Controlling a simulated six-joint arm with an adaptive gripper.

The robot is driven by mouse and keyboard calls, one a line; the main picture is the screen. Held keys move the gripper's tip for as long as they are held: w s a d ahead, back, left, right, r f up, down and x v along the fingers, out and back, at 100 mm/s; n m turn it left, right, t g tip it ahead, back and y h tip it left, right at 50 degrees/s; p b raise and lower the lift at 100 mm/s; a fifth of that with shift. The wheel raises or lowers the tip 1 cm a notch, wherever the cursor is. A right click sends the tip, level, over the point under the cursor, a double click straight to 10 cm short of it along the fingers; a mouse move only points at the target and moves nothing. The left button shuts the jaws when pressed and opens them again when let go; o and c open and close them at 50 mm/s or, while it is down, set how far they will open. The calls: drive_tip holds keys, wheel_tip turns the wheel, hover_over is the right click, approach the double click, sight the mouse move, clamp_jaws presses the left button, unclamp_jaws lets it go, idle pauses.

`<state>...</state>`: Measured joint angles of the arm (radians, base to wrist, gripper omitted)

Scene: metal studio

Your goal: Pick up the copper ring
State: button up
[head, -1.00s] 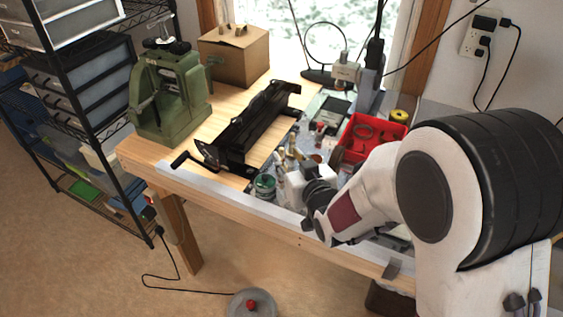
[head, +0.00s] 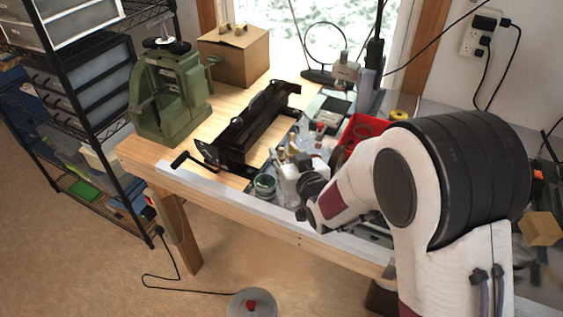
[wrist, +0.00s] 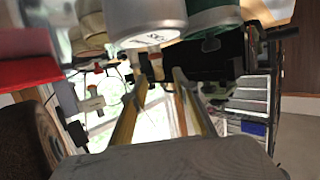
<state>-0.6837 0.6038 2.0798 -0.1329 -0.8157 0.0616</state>
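I cannot make out the copper ring for certain in either view. A dark ring shape (head: 364,130) shows inside the red bin (head: 352,126), too small to tell its material. In the wrist view my gripper (wrist: 161,76) has its two fingers apart, with no object seen between them. In the head view the fingers cannot be made out clearly; my wrist is low over the front of the bench, beside a white bottle and a green jar (head: 265,186).
The white bottle (wrist: 145,20) is close to the fingers in the wrist view. A black machine (head: 245,128), a green press (head: 170,95) and a cardboard box (head: 233,58) stand on the bench (head: 145,150). Small tools crowd around my wrist.

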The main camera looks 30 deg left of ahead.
drive_tip(key=shift+x, duration=1.35)
clamp_jaws()
